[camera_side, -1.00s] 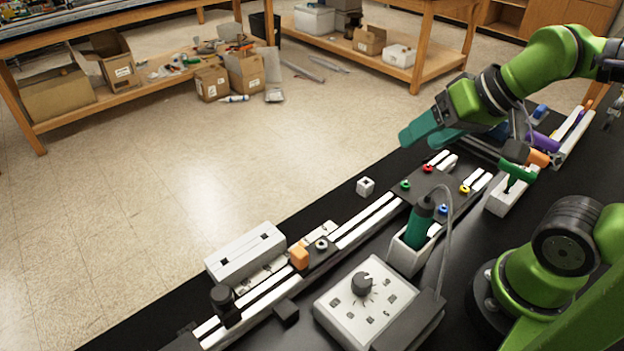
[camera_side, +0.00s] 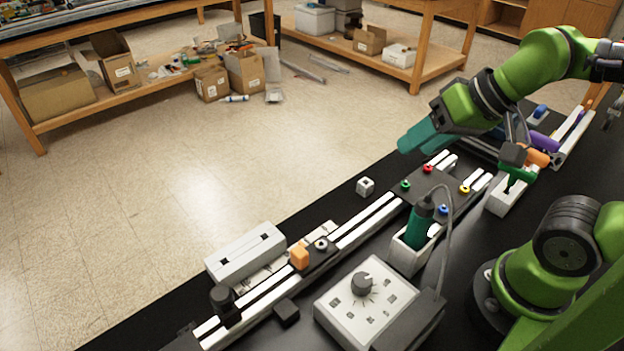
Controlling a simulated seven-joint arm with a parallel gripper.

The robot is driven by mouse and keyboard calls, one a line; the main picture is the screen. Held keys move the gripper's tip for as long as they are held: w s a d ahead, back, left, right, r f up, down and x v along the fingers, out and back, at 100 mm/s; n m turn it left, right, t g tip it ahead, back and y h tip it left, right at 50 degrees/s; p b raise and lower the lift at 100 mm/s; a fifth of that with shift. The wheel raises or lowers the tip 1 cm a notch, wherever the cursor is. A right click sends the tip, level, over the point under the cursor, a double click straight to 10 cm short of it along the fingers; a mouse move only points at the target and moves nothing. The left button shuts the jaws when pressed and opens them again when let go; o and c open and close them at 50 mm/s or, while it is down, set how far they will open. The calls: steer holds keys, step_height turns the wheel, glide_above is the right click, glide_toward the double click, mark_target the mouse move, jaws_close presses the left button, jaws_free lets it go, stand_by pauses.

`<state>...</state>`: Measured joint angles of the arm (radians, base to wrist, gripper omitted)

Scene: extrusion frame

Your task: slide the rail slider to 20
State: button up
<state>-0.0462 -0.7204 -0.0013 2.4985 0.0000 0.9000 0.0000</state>
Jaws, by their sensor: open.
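The rail (camera_side: 365,222) is a pair of pale bars running from lower left to upper right along the dark table. A dark slider carriage with an orange block (camera_side: 299,257) and a round silver knob (camera_side: 321,244) sits on its lower-left half. A pale scale strip lies beside the rail there; its numbers are too small to read. My gripper (camera_side: 411,139), with teal fingers, hangs in the air at upper right, above and well away from the slider. It is empty.
A dark plate with coloured buttons (camera_side: 405,184) lies farther up the rail. A green-handled tool in a white holder (camera_side: 409,256) and a dial box (camera_side: 364,299) stand on the near side. A long white box (camera_side: 245,252), a black knob (camera_side: 222,299) and a small white cube (camera_side: 365,186) are also near the rail.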

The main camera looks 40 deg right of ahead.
steer(key=w+a+f+n+g, duration=0.1)
steer(key=w+a+n+g, duration=0.35)
steer(key=a, duration=0.65)
steer(key=g+h, duration=0.2)
glide_above(298, 252)
steer(key=shift+m, duration=0.45)
step_height(298, 252, down, 17)
steer(key=shift+d+f, duration=0.1)
steer(key=shift+d, duration=0.05)
jaws_close()
